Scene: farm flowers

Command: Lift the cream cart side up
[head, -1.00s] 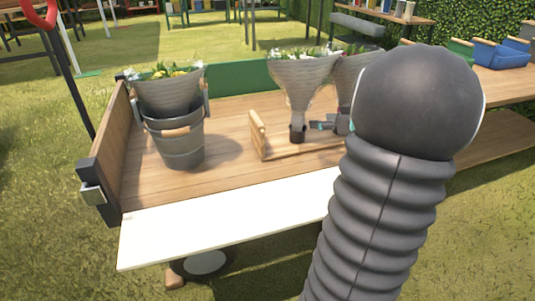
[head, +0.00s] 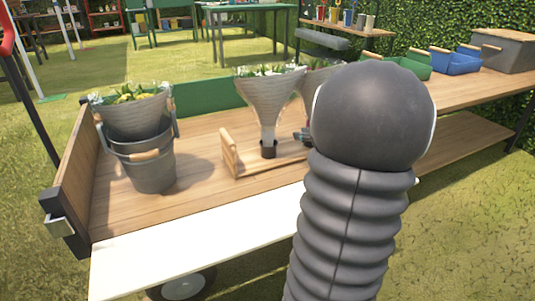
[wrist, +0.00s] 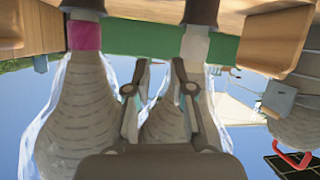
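The cream cart side (head: 205,232) is a long flat panel along the cart's near edge in the head view. It lies folded down and outward, away from the wooden cart bed (head: 200,190). My gripper (wrist: 161,70) shows in the wrist view with its two fingers apart and nothing between them. In the head view only a little of my gripper (head: 303,136) shows past my dark arm, above the bed near the wrapped bouquets. It is apart from the cream side. My arm hides the right part of the panel and bed.
A grey bucket (head: 150,170) with a wrapped bouquet stands at the bed's left. A wooden crate (head: 229,155) holds a wrapped bouquet (head: 268,95). The green side (head: 205,97) and brown side (head: 78,175) stand upright. A long bench with bins (head: 455,62) is at right.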

